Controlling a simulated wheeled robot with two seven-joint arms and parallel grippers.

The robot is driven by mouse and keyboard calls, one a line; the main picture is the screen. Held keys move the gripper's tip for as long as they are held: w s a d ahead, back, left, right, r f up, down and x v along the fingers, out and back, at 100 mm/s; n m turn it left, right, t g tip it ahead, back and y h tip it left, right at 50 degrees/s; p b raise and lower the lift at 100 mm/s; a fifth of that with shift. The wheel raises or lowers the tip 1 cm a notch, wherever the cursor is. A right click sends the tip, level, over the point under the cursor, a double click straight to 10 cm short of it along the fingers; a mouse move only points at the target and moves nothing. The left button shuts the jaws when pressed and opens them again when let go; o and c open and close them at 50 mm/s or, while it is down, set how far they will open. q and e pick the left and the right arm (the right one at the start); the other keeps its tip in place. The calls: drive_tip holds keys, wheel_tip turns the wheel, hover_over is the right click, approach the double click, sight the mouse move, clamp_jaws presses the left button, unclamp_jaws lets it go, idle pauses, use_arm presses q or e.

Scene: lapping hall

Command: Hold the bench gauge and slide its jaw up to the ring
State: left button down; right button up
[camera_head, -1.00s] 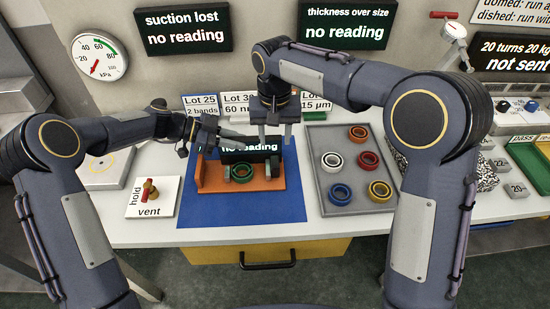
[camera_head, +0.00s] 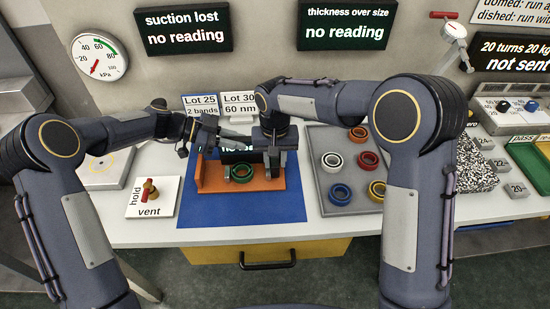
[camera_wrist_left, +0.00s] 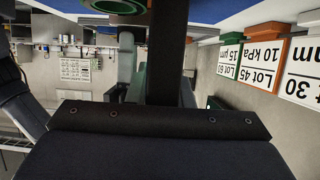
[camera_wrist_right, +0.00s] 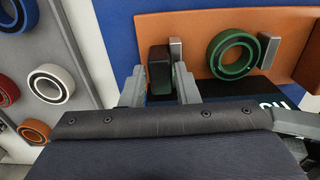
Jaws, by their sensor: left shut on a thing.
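The bench gauge (camera_head: 213,184) has an orange base and a dark display at its back; it stands on a blue mat. A green ring (camera_head: 241,173) lies on it, also in the right wrist view (camera_wrist_right: 232,55), beside the silver fixed stop (camera_wrist_right: 268,52). The sliding jaw, with a silver face (camera_wrist_right: 176,48) and dark grip (camera_wrist_right: 159,70), is apart from the ring. My left gripper (camera_head: 226,133) is shut on the gauge's dark back part (camera_wrist_left: 168,50). My right gripper (camera_wrist_right: 159,92) is open, its fingers either side of the jaw's grip; contact is unclear.
A grey tray (camera_head: 333,197) with several coloured rings lies right of the blue mat (camera_head: 243,212). A hold/vent switch (camera_head: 150,192) stands to the left. Lot cards (camera_head: 240,105) stand behind the gauge. The mat's front is clear.

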sight(262, 174)
clamp_jaws()
drive_tip(key=a, duration=0.3)
drive_tip(key=shift+a, duration=0.4)
drive_tip(key=shift+o, duration=2)
unclamp_jaws()
wheel_tip(262, 174, up, 12)
use_arm(q)
drive_tip(key=c, duration=1.2)
unclamp_jaws()
